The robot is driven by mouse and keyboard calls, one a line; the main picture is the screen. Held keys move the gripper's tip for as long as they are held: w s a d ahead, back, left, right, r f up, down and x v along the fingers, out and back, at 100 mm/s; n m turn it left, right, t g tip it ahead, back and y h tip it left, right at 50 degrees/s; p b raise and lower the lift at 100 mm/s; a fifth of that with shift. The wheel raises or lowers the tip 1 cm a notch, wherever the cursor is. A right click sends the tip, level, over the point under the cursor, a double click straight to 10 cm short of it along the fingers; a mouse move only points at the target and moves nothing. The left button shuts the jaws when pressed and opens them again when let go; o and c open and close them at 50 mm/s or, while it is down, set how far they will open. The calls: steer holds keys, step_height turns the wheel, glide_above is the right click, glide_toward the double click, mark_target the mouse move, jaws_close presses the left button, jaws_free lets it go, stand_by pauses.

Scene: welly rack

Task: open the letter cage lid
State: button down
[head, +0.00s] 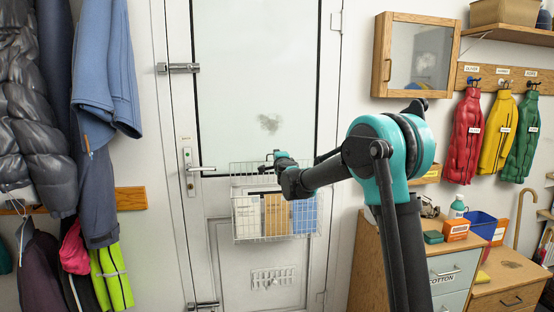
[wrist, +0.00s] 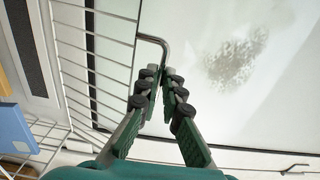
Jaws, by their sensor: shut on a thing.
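The white wire letter cage (head: 236,226) hangs on the door, with white, brown and blue items standing in it. Its wire lid (head: 240,171) shows above the cage front, raised and tilted; in the wrist view its grid (wrist: 95,45) fills the upper left. A grey bent handle (wrist: 152,39) sticks out from the lid's edge. My gripper (head: 277,158) is at the lid's upper edge. In the wrist view my gripper (wrist: 161,74) has its fingertips closed around the end of the handle. The fingers hide the handle's tip.
The door has a lever handle (head: 203,169) left of the cage and a smudged glass pane (head: 262,75) above. Coats (head: 100,70) hang at left. A drawer cabinet (head: 455,268) stands at right, under a mirrored wall cabinet (head: 415,55).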

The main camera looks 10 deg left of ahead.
steer(key=shift+r+x, duration=0.25)
steer(key=shift+x, duration=0.8)
steer(key=shift+r+x, duration=0.25)
steer(key=shift+x, duration=0.75)
steer(key=c, duration=1.7)
jaws_free()
steer(key=shift+v, duration=4.55)
steer(key=shift+o, duration=0.5)
